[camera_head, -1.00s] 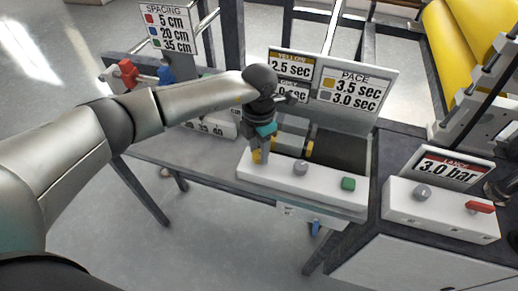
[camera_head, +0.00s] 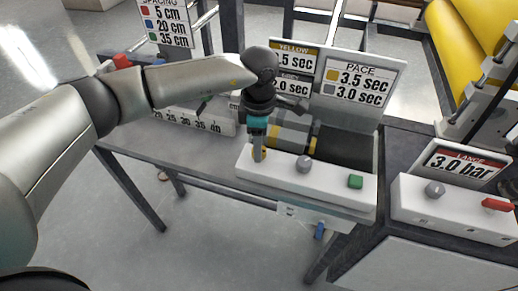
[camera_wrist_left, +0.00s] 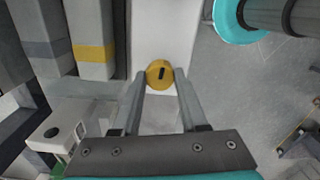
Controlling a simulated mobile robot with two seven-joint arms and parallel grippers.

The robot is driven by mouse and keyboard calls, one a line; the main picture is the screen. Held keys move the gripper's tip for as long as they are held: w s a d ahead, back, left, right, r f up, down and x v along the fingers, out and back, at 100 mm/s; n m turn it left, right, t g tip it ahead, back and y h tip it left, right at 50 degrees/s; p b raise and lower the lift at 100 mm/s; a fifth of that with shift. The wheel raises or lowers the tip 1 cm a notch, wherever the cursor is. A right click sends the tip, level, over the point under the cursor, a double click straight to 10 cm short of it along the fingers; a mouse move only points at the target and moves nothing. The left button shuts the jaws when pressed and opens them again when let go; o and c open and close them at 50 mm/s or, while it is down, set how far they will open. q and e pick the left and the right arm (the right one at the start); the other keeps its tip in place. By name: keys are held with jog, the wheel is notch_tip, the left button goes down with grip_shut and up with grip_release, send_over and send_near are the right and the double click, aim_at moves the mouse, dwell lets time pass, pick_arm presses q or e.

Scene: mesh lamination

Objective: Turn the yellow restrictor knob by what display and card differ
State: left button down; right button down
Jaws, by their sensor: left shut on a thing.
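My left gripper (camera_head: 257,150) is shut on the yellow knob (camera_head: 258,154) at the left end of the white control box (camera_head: 326,185). In the left wrist view the yellow knob (camera_wrist_left: 153,82) sits between the two fingertips (camera_wrist_left: 160,77), with a dark mark on its face. The yellow display (camera_head: 295,58) reads ".5 sec"; its first digit is partly hidden by my wrist. The pace card (camera_head: 358,85) shows 3.5 sec by a yellow square and 3.0 sec by a grey one. My right gripper is not seen.
A grey knob (camera_head: 304,163) and a green button (camera_head: 355,181) share the box. The display below the yellow one (camera_head: 292,86) reads 2.0 sec. A second white box (camera_head: 455,212) with a grey knob, red lever and 3.0 bar display stands right. A spacing card (camera_head: 165,25) stands at the back left.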

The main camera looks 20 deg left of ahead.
pick_arm(q)
jog(key=shift+m+b, duration=0.55)
jog(key=shift+m, duration=0.45)
jog(key=shift+c, duration=2.2)
grip_release()
notch_tip(320, 180, up, 15)
jog(key=p, duration=0.1)
jog(key=shift+r, duration=0.15)
